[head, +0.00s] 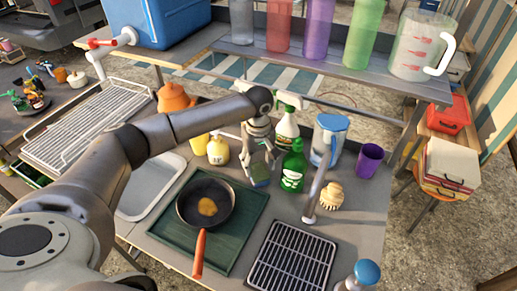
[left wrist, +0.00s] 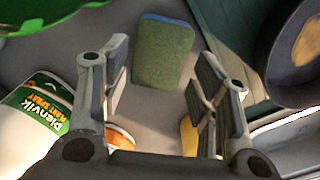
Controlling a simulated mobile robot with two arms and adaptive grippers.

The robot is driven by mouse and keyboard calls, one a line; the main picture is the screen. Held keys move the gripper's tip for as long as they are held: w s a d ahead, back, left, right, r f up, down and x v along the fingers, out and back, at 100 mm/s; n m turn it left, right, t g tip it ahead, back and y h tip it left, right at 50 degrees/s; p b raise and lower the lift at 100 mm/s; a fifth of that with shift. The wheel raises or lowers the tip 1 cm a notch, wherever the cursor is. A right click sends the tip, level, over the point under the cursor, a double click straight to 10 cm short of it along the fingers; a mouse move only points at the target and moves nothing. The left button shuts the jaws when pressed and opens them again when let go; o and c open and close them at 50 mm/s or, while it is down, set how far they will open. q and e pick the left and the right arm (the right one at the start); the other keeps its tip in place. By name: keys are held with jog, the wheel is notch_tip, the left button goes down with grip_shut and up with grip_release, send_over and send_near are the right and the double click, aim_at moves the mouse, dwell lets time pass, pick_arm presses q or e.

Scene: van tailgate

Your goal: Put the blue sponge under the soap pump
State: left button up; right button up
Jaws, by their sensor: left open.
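The sponge (head: 260,180) lies on the grey counter between the frying pan and the green bottle. In the left wrist view the sponge (left wrist: 163,52) shows a green scrubbing face up and a thin blue edge. My left gripper (head: 262,164) is open above the sponge, fingers pointing down. In the left wrist view the sponge appears beyond the two spread fingers (left wrist: 160,75), with nothing held. The yellow soap pump bottle (head: 218,151) stands upright to the left of the gripper. What lies beneath its base cannot be seen. My right gripper is out of view.
A green dish-soap bottle (head: 293,168) stands close right of the gripper, with a spray bottle (head: 286,125) behind. A frying pan (head: 190,205) with an egg sits on a green board (head: 165,230). A tap (head: 314,193) and brush (head: 331,196) are farther right.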

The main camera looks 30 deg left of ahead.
aim_at(258, 171)
pick_arm(q)
jog(key=shift+f+p, duration=0.35)
jog(key=shift+f, duration=1.7)
jog(key=c, duration=0.6)
